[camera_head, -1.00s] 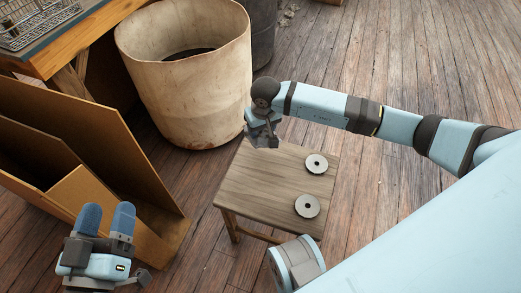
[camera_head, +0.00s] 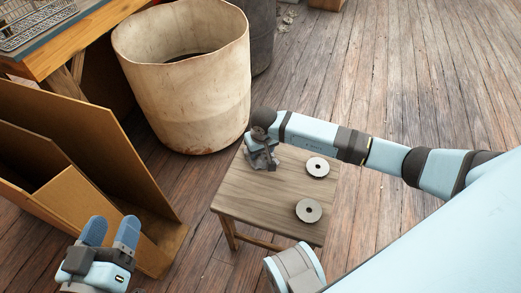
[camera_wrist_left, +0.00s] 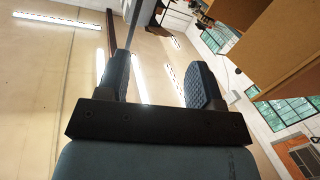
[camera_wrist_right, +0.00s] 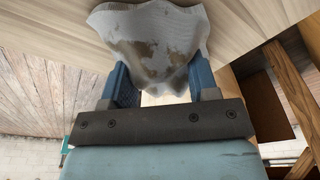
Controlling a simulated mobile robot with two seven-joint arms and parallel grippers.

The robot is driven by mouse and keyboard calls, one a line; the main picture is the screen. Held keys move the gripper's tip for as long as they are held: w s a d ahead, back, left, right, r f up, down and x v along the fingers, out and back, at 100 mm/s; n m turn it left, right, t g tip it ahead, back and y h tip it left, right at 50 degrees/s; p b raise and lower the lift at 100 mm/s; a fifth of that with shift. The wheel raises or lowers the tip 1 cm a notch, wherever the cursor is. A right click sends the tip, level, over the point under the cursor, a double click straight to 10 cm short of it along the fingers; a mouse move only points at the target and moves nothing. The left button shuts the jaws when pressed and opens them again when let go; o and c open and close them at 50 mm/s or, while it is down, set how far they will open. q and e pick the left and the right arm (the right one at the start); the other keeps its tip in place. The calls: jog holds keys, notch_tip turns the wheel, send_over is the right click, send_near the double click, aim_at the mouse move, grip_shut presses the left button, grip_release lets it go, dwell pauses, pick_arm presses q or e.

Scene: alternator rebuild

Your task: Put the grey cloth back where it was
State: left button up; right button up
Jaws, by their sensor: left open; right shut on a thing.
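The grey cloth (camera_wrist_right: 152,40) is crumpled and stained with brown patches. It shows between the blue fingers of my right gripper (camera_wrist_right: 160,82), which is shut on it. In the right wrist view the cloth lies against or very close to the pale wooden top of the small stool (camera_head: 260,205). In the head view my right gripper (camera_head: 262,160) is low over the stool's far left corner, and the cloth is a small grey patch there, mostly hidden. My left gripper (camera_head: 110,232) is open and empty at the lower left, in front of the cardboard; it also shows in the left wrist view (camera_wrist_left: 160,80).
Two grey discs with centre holes, one farther (camera_head: 317,167) and one nearer (camera_head: 308,210), lie on the stool's right side. A large stained bin (camera_head: 190,95) stands behind it. Open cardboard (camera_head: 85,150) and a workbench (camera_head: 75,45) with a wire basket (camera_head: 35,22) are at the left.

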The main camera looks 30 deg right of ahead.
jog(key=shift+f, duration=0.25)
jog(key=o, duration=0.8)
jog(key=shift+r, duration=0.1)
jog(key=shift+r, duration=0.1)
